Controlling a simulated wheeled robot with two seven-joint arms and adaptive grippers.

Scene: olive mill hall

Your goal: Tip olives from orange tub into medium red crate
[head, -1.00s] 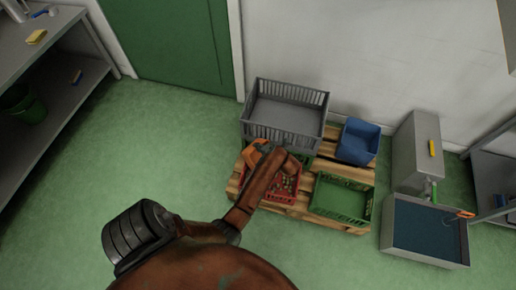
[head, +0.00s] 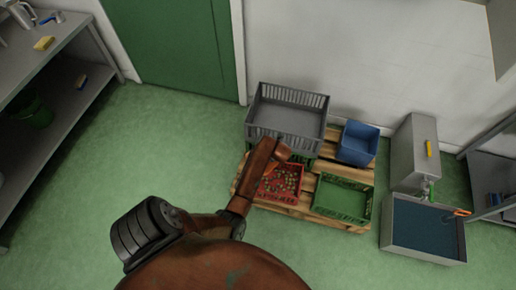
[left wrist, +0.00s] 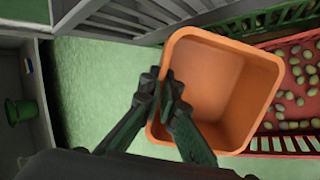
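The orange tub (left wrist: 212,85) fills the middle of the left wrist view, tilted, and its visible inside looks empty. My left gripper (left wrist: 168,95) is shut on the tub's left wall at the rim. The red crate (left wrist: 308,100) lies just right of the tub and holds many olives (left wrist: 295,125). In the head view the red crate (head: 294,194) stands on a pallet with olives (head: 281,180) spread inside. My left arm crosses above its left side and mostly hides the tub there. My right gripper is not in view.
The pallet (head: 318,219) also holds a grey slatted crate (head: 288,117), a green crate (head: 343,199) and a blue bin (head: 358,143). A basin (head: 423,229) and grey cabinet (head: 414,153) stand to the right. Green floor is clear to the left.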

